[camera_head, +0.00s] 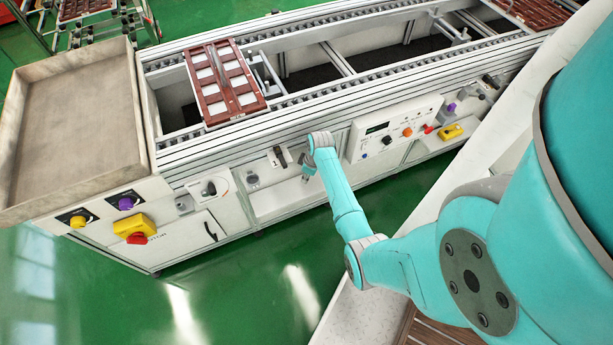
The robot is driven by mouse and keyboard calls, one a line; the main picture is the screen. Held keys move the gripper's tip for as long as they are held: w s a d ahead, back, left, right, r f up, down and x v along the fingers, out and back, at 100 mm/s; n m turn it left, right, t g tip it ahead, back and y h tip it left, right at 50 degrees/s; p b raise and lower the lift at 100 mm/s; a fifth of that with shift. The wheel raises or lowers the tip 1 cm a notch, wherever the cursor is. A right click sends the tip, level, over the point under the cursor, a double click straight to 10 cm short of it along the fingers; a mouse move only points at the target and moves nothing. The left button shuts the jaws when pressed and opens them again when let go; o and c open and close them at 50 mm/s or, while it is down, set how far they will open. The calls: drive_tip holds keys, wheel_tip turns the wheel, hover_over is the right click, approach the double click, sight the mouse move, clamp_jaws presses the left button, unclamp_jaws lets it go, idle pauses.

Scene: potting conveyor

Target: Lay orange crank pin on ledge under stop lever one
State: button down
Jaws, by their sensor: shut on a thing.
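My gripper (308,174) is small in the head view, at the end of my teal arm, close in front of the conveyor's front side. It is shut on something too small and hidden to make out. I cannot pick out the orange crank pin anywhere. A dark lever on a light plate (278,157), which may be stop lever one, sits on the front panel just left of my gripper. A pale ledge (272,204) runs below it. I cannot tell whether my gripper touches the ledge.
A control box (393,127) with a display and coloured knobs is right of my gripper. A brown-red tray (228,110) with white squares lies on the conveyor rail. An empty beige bin (72,130) stands at the left. The green floor in front is clear.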

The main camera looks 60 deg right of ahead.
drive_tip(key=shift+f, duration=0.2)
drive_tip(key=shift+f, duration=0.1)
drive_tip(key=c, duration=1)
unclamp_jaws()
drive_tip(key=shift+c, duration=0.2)
